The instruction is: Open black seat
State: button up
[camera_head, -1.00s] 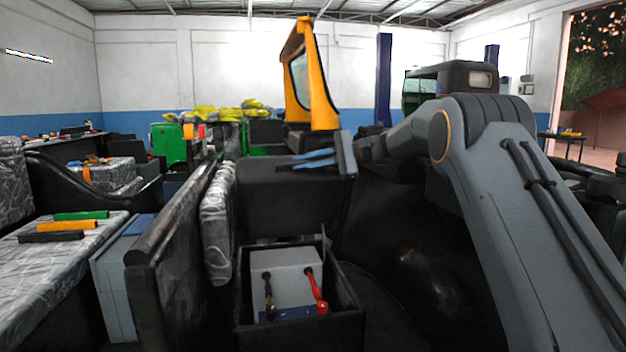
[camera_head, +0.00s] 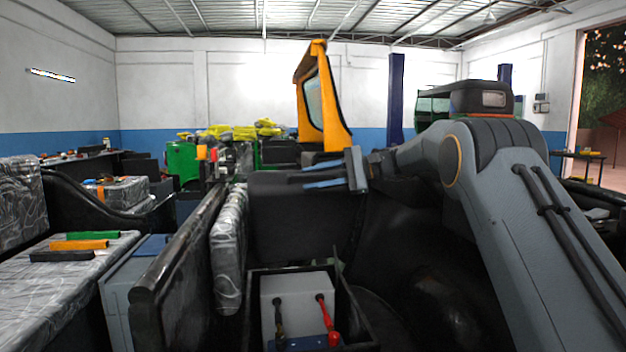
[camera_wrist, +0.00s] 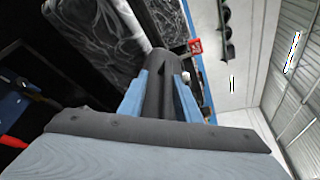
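A black padded seat block (camera_head: 300,220) is in the middle of the head view, behind the open black box. I take it to be the black seat. My gripper (camera_head: 322,179) is at its top edge, with blue fingers pointing left. In the wrist view, the blue fingers of my gripper (camera_wrist: 160,95) lie on either side of a dark rounded shape. I cannot tell whether this shape is the seat's edge or the fingers' inner sides, or whether the fingers grip it.
A black upright panel (camera_head: 180,255) stands left of a plastic-wrapped cushion (camera_head: 228,250). The open box holds a grey battery (camera_head: 296,295) with red and black terminals. A wrapped bench (camera_head: 60,280) lies left. A yellow frame (camera_head: 322,105) rises behind my gripper.

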jog(key=shift+d, duration=0.15)
jog(key=shift+r, duration=0.35)
notch_tip(320, 180, up, 9)
jog(key=shift+p, duration=0.35)
jog(key=shift+r, duration=0.1)
